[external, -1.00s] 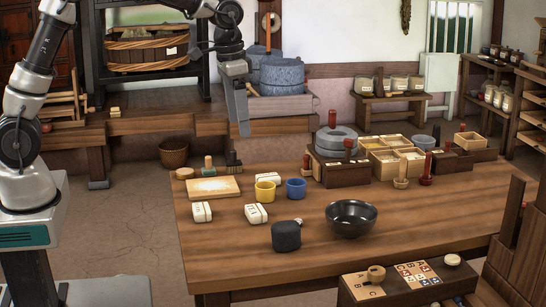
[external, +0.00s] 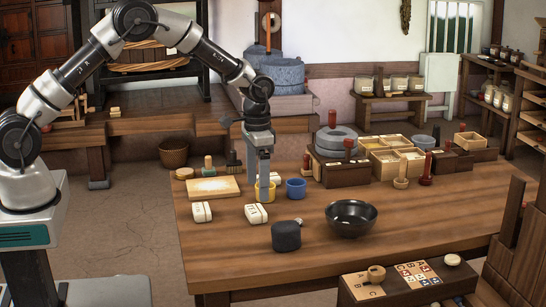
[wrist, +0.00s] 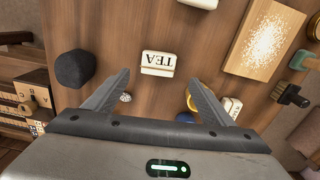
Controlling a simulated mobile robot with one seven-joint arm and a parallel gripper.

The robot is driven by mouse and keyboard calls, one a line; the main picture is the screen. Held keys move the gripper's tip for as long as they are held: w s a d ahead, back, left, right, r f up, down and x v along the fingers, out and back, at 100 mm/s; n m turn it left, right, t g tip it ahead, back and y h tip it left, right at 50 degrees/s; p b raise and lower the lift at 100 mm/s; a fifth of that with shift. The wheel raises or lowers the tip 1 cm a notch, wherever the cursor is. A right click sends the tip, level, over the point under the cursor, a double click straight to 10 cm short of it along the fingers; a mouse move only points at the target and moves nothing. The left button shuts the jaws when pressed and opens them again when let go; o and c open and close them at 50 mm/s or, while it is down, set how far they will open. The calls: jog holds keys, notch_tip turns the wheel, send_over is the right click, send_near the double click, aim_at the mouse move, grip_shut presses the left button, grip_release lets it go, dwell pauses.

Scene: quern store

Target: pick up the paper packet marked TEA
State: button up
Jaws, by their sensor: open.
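The white paper packet marked TEA (wrist: 158,63) lies on the wooden table, its lettering upside down in the wrist view. In the external view it appears to be the packet (external: 256,214) beside the dark pouch. My gripper (external: 264,196) points down above the table, in front of the yellow cup in the picture. In the wrist view its jaws (wrist: 158,76) are apart and empty, with the TEA packet showing between and beyond the fingertips. A second white packet (external: 202,212) lies to the left; its edge shows in the wrist view (wrist: 203,3).
A dark pouch (external: 286,237) and black bowl (external: 351,218) are to the packet's right. A yellow cup (external: 258,192), partly hidden by my gripper, and blue cup (external: 296,188) stand behind it. A board (external: 212,188) lies at back left. The front left table is clear.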

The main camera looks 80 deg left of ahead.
aim_at(259, 208)
jog(key=shift+w+d+f+b, duration=0.1)
jog(key=shift+f+b, duration=0.1)
jog(key=shift+f, duration=1.35)
jog(key=shift+w+d+f+b, duration=0.1)
jog(key=shift+f+b, duration=0.1)
jog(key=shift+f, duration=1.35)
jog(key=shift+c, duration=0.6)
jog(key=c, duration=1)
